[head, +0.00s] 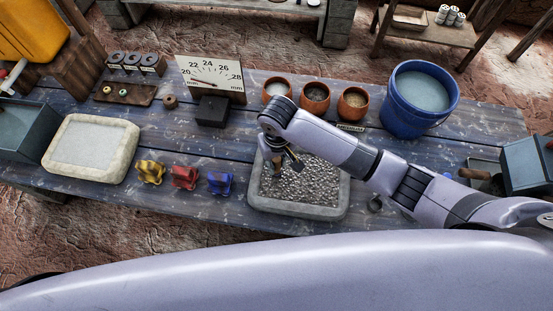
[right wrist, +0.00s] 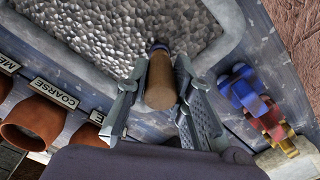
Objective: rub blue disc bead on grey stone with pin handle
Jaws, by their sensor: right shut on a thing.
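The grey stone (head: 302,211) is a shallow block with a pale rim and a rough, pebbly face, right of the table's middle. My right gripper (head: 285,163) is over its left part. It is shut on the brown wooden pin handle (right wrist: 161,85), which points at the rough face. A small dark blue piece (right wrist: 160,46), apparently the disc bead, shows at the handle's far end, against the stone's pebbly face (right wrist: 120,38). I cannot tell whether it touches. In the head view the bead is not clear. My left gripper is not in view.
A pale basin (head: 133,140) is farther left. Terracotta bowls (head: 316,104), a dial board (head: 234,75) and a blue bucket (head: 388,119) stand behind.

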